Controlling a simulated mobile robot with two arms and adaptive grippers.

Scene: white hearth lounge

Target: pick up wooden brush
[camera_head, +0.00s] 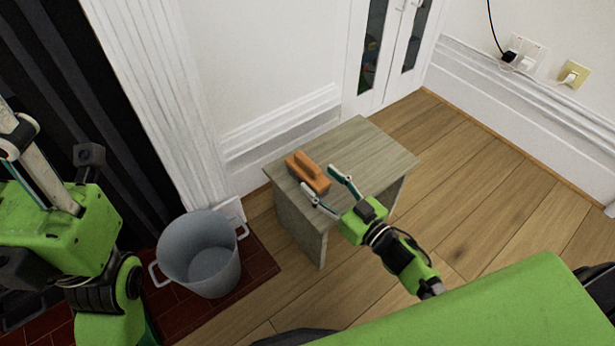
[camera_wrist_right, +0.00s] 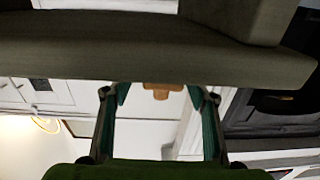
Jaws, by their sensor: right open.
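The wooden brush (camera_head: 306,170) is an orange-brown block with a raised grip. It lies on the left part of a small grey-green wooden table (camera_head: 362,146) in the head view. My right gripper (camera_head: 318,178) is open, with its two fingers spread towards the near end of the brush. Nothing is held between them. In the right wrist view the brush (camera_wrist_right: 160,91) shows small, ahead between the open fingertips (camera_wrist_right: 160,95), partly hidden by the table edge (camera_wrist_right: 150,65). Of my left arm only links show at the left; its fingers are not seen.
A grey metal bucket (camera_head: 201,254) with side handles stands left of the table on red tiles (camera_head: 262,262). A white wall and cabinet doors are behind. Wall sockets (camera_head: 524,54) with plugs are at upper right. Wooden floor right of the table is free.

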